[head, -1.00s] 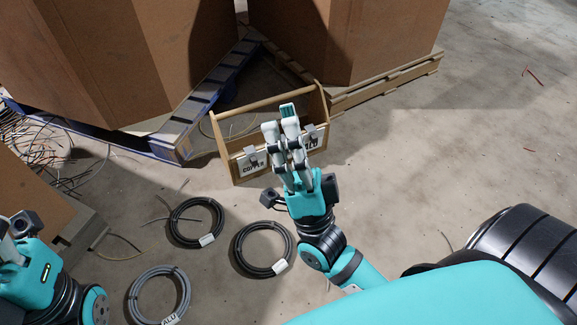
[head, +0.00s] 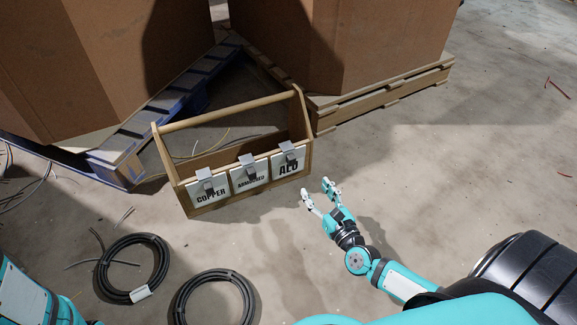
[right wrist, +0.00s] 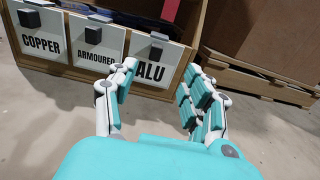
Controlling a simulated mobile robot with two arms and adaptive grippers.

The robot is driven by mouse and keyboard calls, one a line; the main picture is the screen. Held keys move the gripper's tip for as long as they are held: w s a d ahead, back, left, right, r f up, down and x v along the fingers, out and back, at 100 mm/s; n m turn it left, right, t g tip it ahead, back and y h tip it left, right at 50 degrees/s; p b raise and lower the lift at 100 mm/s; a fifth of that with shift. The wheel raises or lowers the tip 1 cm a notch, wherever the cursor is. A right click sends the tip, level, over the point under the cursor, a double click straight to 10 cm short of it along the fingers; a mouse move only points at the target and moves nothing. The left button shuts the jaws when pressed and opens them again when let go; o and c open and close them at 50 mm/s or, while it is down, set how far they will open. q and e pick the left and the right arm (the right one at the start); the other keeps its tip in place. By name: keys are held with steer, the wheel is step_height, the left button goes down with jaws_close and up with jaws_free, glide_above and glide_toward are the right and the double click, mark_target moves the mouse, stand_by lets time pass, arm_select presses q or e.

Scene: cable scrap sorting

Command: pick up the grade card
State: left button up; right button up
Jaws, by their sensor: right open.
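In the right wrist view the ALU card (right wrist: 152,76) is partly hidden by a finger. My right gripper (head: 317,190) is open and empty, just right of and in front of the ALU card; its spread fingers (right wrist: 157,72) point toward the carrier's right end. My left arm shows at the lower left, with its gripper out of view.
Black cable coils lie on the floor, one with a white tag (head: 141,293) and another (head: 215,298) nearer me. Large cardboard boxes (head: 345,45) on pallets (head: 385,92) stand behind the carrier. Loose wires lie at the left. The floor at the right is open.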

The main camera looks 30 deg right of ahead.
steer(key=b, duration=0.2)
glide_toward(293, 160)
steer(key=w, duration=0.5)
steer(key=w+b, duration=0.1)
steer(key=w, duration=0.1)
steer(key=w+b, duration=0.1)
steer(key=w, duration=0.1)
steer(key=shift+w+d+f, duration=0.15)
steer(key=shift+w+d, duration=0.05)
steer(key=shift+w, duration=0.3)
jaws_close()
